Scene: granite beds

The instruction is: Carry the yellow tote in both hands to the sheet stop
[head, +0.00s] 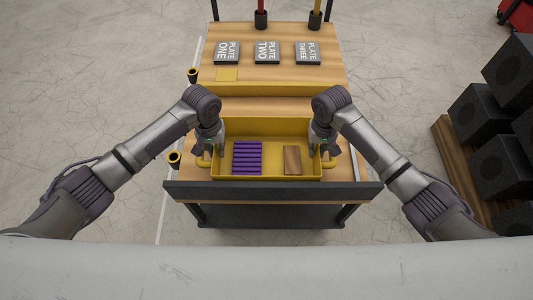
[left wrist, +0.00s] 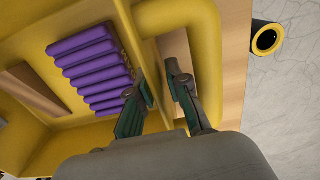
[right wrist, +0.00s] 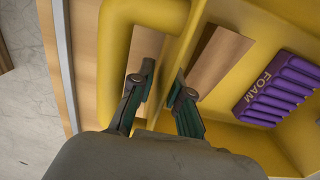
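The yellow tote (head: 268,178) stands on the wooden table, holding a ribbed purple foam block (head: 247,158) and a brown block (head: 292,160). A tube handle shows at each end, in the left wrist view (left wrist: 206,45) and the right wrist view (right wrist: 112,60). My left gripper (head: 210,150) is at the left end, its fingers apart with the tote's end wall between them. My right gripper (head: 322,150) is likewise at the right end, fingers apart around the wall. Finger contact is unclear in both wrist views. I cannot tell which part is the sheet stop.
A yellow ledge (head: 267,90) crosses the table behind the tote. Plates labelled ONE (head: 227,53), TWO (head: 267,53) and THREE (head: 308,53) lie beyond it. A dark board (head: 272,192) edges the near side. Black boxes (head: 481,111) stand at right; the floor at left is mostly clear.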

